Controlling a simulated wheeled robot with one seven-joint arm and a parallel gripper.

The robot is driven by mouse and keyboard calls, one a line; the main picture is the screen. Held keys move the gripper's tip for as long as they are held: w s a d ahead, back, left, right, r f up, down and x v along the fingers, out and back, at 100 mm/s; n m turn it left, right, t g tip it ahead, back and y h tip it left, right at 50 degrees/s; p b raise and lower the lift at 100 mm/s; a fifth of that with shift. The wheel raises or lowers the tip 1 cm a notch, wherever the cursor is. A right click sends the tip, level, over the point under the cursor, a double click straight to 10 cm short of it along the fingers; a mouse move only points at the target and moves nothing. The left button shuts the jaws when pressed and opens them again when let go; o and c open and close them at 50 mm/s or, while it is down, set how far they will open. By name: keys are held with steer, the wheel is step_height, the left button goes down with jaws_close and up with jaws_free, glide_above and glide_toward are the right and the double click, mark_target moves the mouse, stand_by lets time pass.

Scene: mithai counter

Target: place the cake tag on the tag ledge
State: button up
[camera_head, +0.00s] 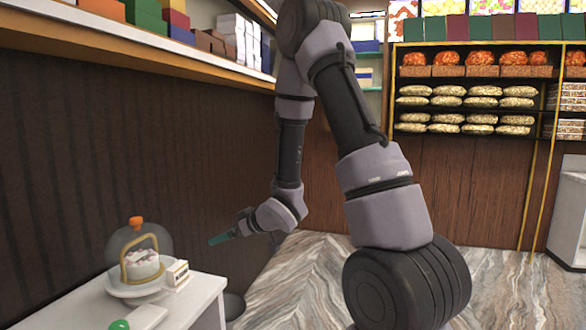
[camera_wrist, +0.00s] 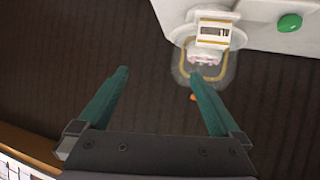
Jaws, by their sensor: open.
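A small white cake tag (camera_head: 177,273) with dark print stands at the front right of a glass-domed cake on the white counter. In the wrist view the tag (camera_wrist: 214,31) shows gold strips along its edges. I cannot clearly tell the tag ledge apart from these strips or from the stand. My gripper (camera_head: 217,239) is in the air, right of the dome and above the counter's level. In the wrist view my gripper's green fingers (camera_wrist: 158,76) are spread with nothing between them, and the tag lies beyond the right finger.
The glass dome (camera_head: 138,239) with an orange knob covers a cake on a white stand. A green round object (camera_head: 119,325) lies on the counter (camera_head: 200,296) near the front. A loaded wall shelf (camera_head: 180,58) runs above. Sweets racks (camera_head: 480,90) stand at the back; floor is clear.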

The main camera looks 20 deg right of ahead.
steer(key=s+d+r+m+h, duration=0.2)
steer(key=d+r+m+h, duration=0.15)
steer(key=d+r, duration=0.35)
steer(key=s+d+r+m+h, duration=0.35)
steer(key=d+r, duration=0.25)
steer(key=r, duration=0.3)
steer(key=s+r+m+g+y, duration=0.1)
steer(key=s+r, duration=0.3)
steer(key=s, duration=0.5)
steer(key=s+r+m+g, duration=0.1)
steer(key=s+r+m, duration=0.3)
steer(key=s, duration=0.6)
steer(key=shift+a+r+g+y, duration=0.2)
steer(key=shift+g+y, duration=0.1)
steer(key=shift+y, duration=0.1)
